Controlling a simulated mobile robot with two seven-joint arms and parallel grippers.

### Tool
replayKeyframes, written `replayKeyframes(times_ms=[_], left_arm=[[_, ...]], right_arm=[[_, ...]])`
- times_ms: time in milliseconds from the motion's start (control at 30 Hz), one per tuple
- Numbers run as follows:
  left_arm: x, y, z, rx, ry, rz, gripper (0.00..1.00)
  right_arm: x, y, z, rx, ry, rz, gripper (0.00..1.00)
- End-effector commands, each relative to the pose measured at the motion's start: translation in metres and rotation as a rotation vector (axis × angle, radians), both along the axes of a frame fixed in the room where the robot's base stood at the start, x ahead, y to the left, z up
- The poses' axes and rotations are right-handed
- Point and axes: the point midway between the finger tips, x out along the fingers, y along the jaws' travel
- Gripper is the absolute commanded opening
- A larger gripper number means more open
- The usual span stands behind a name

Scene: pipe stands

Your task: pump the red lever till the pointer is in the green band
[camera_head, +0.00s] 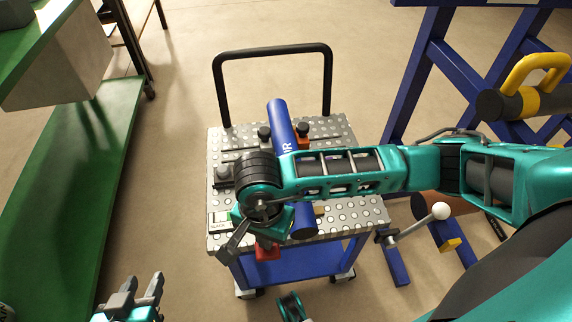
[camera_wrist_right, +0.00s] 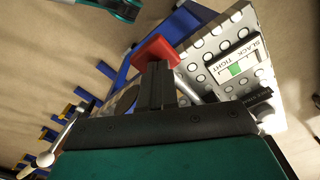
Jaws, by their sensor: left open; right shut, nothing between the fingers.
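The red lever's grip (camera_wrist_right: 156,50) sits at the fingertips of my right gripper (camera_wrist_right: 158,72) in the right wrist view. These fingers are shut with nothing between them; I cannot tell whether they touch the grip. In the head view the red grip (camera_head: 267,252) shows just below my right wrist, near the cart's front edge. The gauge plate (camera_wrist_right: 239,63), marked SLACK and TIGHT, has a green band; the pointer is too small to place. The gauge (camera_head: 219,220) also shows at the cart's front left. My left gripper (camera_head: 142,286) is open and empty at the lower left.
The cart's studded top (camera_head: 350,212) carries a blue pipe (camera_head: 281,122), partly hidden by my right arm. A black handle (camera_head: 272,50) rises behind. A green bench (camera_head: 75,165) stands left and a blue rack (camera_head: 425,80) right. Floor between bench and cart is clear.

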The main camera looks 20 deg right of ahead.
Motion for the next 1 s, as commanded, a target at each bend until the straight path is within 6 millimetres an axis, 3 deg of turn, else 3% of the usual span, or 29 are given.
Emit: replayKeyframes(times_ms=[500,1000], left_arm=[[0.000,0.001,0.037,0.005,0.001,-0.003,0.43],[0.000,0.001,0.037,0.005,0.001,-0.003,0.43]], right_arm=[[-0.001,0.000,0.055,0.001,0.004,0.002,0.00],[-0.001,0.000,0.057,0.001,0.002,0.001,0.00]])
